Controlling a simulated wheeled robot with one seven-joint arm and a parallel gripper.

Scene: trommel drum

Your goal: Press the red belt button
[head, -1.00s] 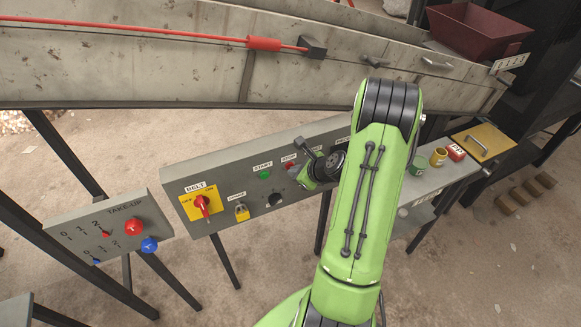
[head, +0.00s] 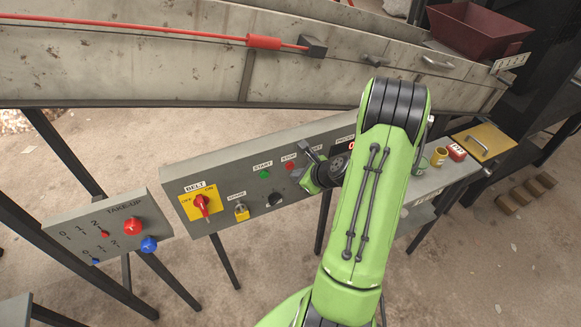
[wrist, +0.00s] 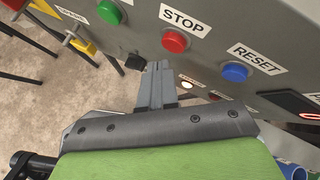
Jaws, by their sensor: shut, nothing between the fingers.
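The red STOP button (wrist: 175,42) is on the grey control panel, below its STOP label in the wrist view. It also shows in the head view (head: 290,166), left of my gripper. My gripper (wrist: 158,67) is shut and empty. Its fingertips appear just below and left of the red button in the wrist view, with a gap in the picture; their depth from the panel is hard to tell. A red BELT switch (head: 202,204) sits on a yellow plate at the panel's left.
A green START button (wrist: 109,12) is left of STOP and a blue RESET button (wrist: 235,73) is right of it. A black knob (wrist: 133,62) is close left of my fingertips. The take-up panel (head: 70,243) stands farther left. Conveyor side wall (head: 150,75) runs above.

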